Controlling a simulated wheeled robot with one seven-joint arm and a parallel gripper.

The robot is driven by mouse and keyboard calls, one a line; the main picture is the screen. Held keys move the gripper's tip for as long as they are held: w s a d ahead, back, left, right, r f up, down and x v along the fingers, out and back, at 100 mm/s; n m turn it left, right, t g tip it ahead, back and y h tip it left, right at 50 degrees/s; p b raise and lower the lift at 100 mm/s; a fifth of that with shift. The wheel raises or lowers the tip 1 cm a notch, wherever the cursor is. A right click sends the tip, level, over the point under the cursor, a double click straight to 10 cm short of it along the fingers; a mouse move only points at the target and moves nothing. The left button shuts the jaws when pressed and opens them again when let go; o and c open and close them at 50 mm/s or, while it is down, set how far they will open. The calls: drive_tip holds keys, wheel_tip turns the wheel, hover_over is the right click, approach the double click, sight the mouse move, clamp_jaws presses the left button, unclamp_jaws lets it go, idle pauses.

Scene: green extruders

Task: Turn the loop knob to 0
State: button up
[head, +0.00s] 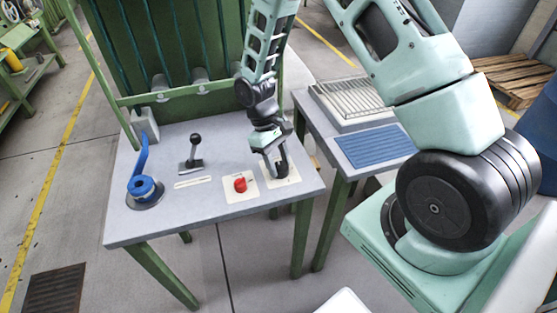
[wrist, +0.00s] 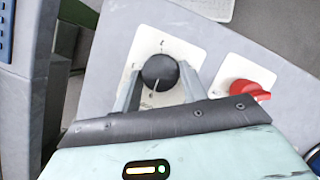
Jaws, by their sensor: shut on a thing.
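A round black knob (wrist: 160,70) sits on a white plate with small marks around it, at the right end of the grey table. A pale pointer line on the knob faces the bottom of the wrist view. My gripper (wrist: 160,80) reaches down over the knob, with one finger on each side, and is shut on it. In the head view my gripper (head: 280,166) hides most of this knob. A red knob (head: 240,184) sits on its own plate just left of it, and also shows in the wrist view (wrist: 245,90). The plates' lettering is too small to read.
On the table (head: 215,226) stand a black-knobbed lever (head: 195,152) and a blue crank handle (head: 142,187) further left. A second table with a blue ribbed mat (head: 375,146) and a metal grate (head: 350,99) is at right. Green machine bars rise behind.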

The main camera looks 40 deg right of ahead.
idle(0.3)
drive_tip(key=o, duration=1)
drive_tip(key=shift+c, duration=0.2)
drive_tip(key=d+v, duration=0.1)
drive_tip(key=v, duration=1.6)
drive_tip(key=shift+a+r+b, duration=0.25)
drive_tip(key=shift+a+b, duration=0.15)
drive_tip(key=shift+a, duration=0.1)
drive_tip(key=s+a+r+n+t, duration=0.2)
drive_tip(key=s+a+r, duration=0.2)
drive_tip(key=s+a, duration=0.8)
drive_tip(key=s+a+n+t+y, duration=0.1)
drive_tip(key=s+a, duration=0.4)
drive_tip(key=s, duration=0.9)
drive_tip(key=shift+r+n+t, duration=0.3)
drive_tip(key=shift+n+t, duration=0.3)
drive_tip(key=shift+t, duration=0.2)
